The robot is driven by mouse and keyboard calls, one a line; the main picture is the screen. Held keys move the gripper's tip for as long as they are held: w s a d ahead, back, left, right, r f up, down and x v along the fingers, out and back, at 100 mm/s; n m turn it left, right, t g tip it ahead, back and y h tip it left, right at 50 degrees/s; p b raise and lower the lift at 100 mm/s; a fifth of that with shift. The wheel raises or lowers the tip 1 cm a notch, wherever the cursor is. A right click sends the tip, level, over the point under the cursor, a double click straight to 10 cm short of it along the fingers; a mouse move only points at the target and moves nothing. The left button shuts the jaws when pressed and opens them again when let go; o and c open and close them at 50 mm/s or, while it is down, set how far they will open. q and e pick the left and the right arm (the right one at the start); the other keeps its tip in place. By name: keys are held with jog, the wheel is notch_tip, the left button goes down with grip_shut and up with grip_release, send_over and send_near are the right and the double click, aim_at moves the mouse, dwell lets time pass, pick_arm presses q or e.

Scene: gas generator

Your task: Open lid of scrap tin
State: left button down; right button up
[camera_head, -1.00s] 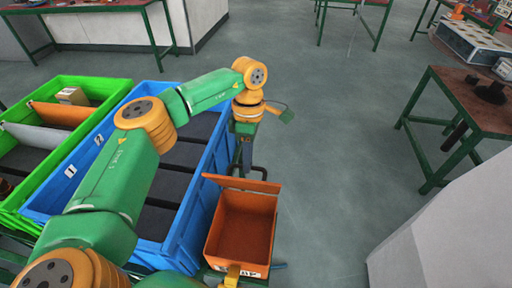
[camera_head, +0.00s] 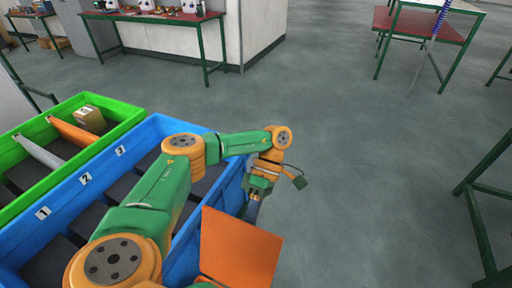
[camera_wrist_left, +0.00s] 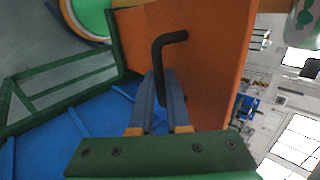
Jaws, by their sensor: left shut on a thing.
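The orange scrap tin's lid (camera_head: 240,252) stands up at the bottom centre of the head view, its broad flat face showing. It also fills the middle of the left wrist view (camera_wrist_left: 205,65). A black bent handle (camera_wrist_left: 168,42) projects from the lid. My left gripper (camera_wrist_left: 160,88) is shut on this handle, with its fingers on either side of the bar. In the head view my left gripper (camera_head: 251,208) is just behind the lid, and the handle is hidden there. The tin's body is mostly below the picture. My right gripper is not in view.
A blue bin (camera_head: 62,210) with numbered compartments lies left of the tin, under my left arm. A green bin (camera_head: 20,150) lies beyond it at the left. Open grey floor lies to the right, with a green table frame (camera_head: 480,235) at the right edge.

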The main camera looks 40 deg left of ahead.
pick_arm(q)
jog(key=shift+w+f+g, duration=0.2)
jog(key=shift+g, duration=0.1)
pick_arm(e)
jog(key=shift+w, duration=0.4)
pick_arm(q)
jog(key=c, duration=0.9)
grip_release()
jog(key=shift+s, duration=0.1)
jog(key=shift+a+r, duration=0.1)
jog(key=shift+r, duration=0.05)
jog(key=s+d+r, duration=0.1)
jog(key=r, duration=0.2)
jog(key=s+d+r, duration=0.1)
jog(key=r, duration=0.2)
jog(key=s+d+r, duration=0.1)
jog(key=s+r, duration=0.1)
jog(key=shift+d+r, duration=0.1)
jog(key=shift+r, duration=0.3)
jog(key=shift+s+d+r+b, duration=0.35)
jog(key=shift+s+d+r, duration=0.3)
jog(key=shift+s+d, duration=0.4)
jog(key=shift+s+d+r+b, duration=0.3)
jog(key=shift+s+d+r, duration=0.5)
jog(key=shift+s, duration=0.45)
jog(key=shift+s+d+r+b, duration=0.35)
jog(key=shift+s+d+r, duration=0.2)
jog(key=shift+s+d, duration=0.55)
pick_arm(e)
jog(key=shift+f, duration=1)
